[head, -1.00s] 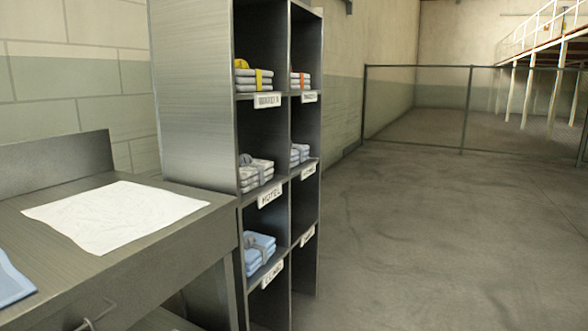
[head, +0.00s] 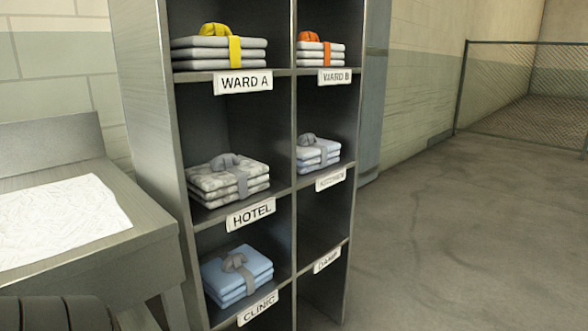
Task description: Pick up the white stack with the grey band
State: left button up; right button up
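Three folded stacks with grey knotted bands sit in the shelf unit. An off-white, mottled stack (head: 230,184) is in the left middle compartment, labelled HOTEL. A smaller pale, bluish-white stack (head: 318,154) is in the right middle compartment, its label hard to read. A light blue stack (head: 238,277) is in the lower left compartment, labelled CLINIC. Pale stacks above have other bands: a yellow-banded stack (head: 219,53) over WARD A and an orange-banded stack (head: 319,54) over WARD B. Neither of my grippers shows in the head view.
The grey metal shelf unit (head: 145,110) stands ahead. The right compartment over the DAMP-like label is empty. A metal table (head: 152,222) with a white cloth (head: 60,218) is at the left. Open concrete floor (head: 450,240) lies to the right, with a mesh fence (head: 520,88) behind.

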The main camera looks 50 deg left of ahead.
aim_at(227, 178)
jog(key=i+u, duration=0.3)
jog(key=u, duration=0.15)
jog(key=i+l+u, duration=0.25)
jog(key=u, duration=0.2)
jog(key=i+l+u, duration=0.25)
jog(key=u, duration=0.15)
jog(key=i+l+u, duration=0.15)
jog(key=u, duration=0.25)
jog(key=i+l+u, duration=0.15)
jog(key=l+u, duration=0.5)
jog(key=u, duration=0.2)
jog(key=i+l, duration=0.05)
